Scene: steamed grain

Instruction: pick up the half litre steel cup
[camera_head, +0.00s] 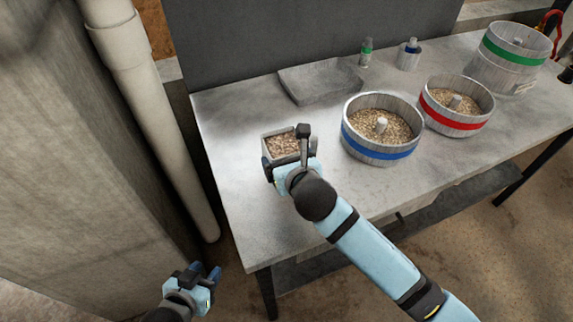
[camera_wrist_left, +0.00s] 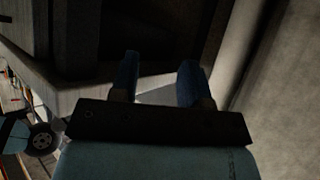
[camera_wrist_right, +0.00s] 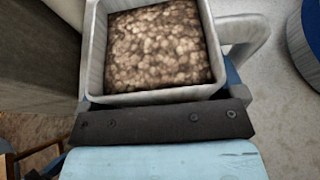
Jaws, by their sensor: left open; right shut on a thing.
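My right gripper (camera_head: 291,160) is shut on a square grey container (camera_wrist_right: 96,50) full of grain, over the left part of the table; its fingertips are mostly hidden. In the right wrist view the container has a looped handle at its right. Two small metal cups stand at the table's back: a narrow one with a green band (camera_head: 366,53) and a wider one with a dark blue band (camera_head: 408,58). I cannot tell from markings which vessel is half a litre. My left gripper (camera_head: 204,273) is open and empty, low beyond the table's front left edge.
The grey table (camera_head: 232,190) holds a shallow grey tray (camera_head: 318,84) and large grain-filled tubs with blue (camera_head: 380,154) and red bands (camera_head: 453,124). A green-banded vessel (camera_head: 513,52) stands further right. A wall and pipe (camera_head: 160,120) rise at the left. The table's front left is clear.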

